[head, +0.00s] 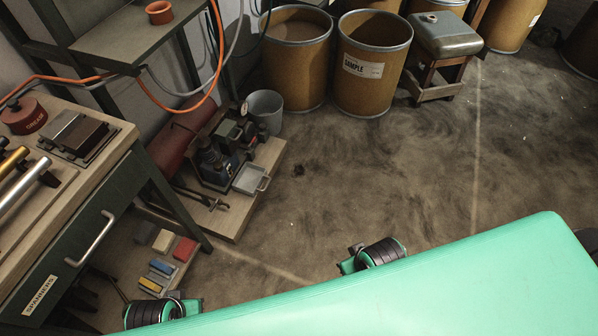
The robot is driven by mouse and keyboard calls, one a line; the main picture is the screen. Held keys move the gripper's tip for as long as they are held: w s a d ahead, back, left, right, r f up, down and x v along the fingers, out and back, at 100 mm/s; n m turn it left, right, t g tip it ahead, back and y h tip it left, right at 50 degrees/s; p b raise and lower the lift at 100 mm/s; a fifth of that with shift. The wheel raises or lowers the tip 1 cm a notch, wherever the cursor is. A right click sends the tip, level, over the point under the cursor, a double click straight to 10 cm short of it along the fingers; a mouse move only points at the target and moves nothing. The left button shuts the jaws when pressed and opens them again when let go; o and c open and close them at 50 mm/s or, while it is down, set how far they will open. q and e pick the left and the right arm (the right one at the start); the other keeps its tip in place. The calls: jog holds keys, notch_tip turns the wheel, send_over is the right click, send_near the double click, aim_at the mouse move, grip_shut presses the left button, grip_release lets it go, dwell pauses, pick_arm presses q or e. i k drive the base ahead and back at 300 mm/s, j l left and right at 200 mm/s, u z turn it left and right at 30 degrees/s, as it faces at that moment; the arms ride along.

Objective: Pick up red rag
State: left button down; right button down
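No fingers of my left or right gripper show. Green and black parts with ribbed rings show at the lower left and lower middle, and I cannot see a gripper on them.
A workbench (62,232) with a drawer labelled SPANNERS stands at the left. A wooden platform (263,171) with machinery and a grey bucket (265,107) stand behind. Brown drums (364,90) line the back. The floor at the middle right is clear. A large green surface fills the lower right.

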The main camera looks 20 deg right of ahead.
aim_at(186, 247)
jog(key=u, duration=0.95)
